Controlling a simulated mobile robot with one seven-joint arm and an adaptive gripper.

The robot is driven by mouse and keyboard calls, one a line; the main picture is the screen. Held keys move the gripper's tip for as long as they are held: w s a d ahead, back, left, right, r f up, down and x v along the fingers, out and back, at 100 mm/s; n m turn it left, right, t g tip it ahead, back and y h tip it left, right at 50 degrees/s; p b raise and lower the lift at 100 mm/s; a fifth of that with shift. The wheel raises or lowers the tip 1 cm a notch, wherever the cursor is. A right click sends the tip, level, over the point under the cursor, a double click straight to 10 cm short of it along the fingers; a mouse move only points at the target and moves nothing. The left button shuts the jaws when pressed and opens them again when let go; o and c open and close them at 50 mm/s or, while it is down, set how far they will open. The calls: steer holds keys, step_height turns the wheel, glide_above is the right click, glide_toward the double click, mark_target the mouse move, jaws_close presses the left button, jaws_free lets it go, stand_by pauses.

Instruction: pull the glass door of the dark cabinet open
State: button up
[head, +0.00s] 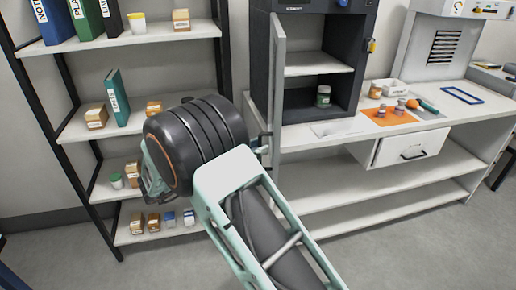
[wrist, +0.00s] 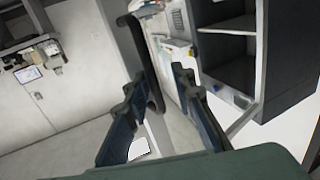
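The dark cabinet (head: 341,88) stands on the white bench, and its inside with a pale shelf shows. Its door (head: 278,85) stands swung out at the cabinet's left side, seen nearly edge-on in the head view. In the wrist view the cabinet (wrist: 232,62) is tilted at the right. My gripper (wrist: 158,80) is open, its two fingers apart. A dark curved bar, seemingly the door handle (wrist: 147,62), reaches down between the fingers; contact cannot be told. In the head view my own arm mostly hides the gripper, near the door's lower edge.
A green-lidded jar (head: 323,97) stands inside the cabinet. A shelf rack (head: 150,38) with binders and boxes stands left of my arm. Floor shows in front.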

steer(key=shift+d, duration=0.25)
steer(key=shift+r, duration=0.1)
steer(key=v, duration=1.2)
steer(key=shift+w, duration=0.1)
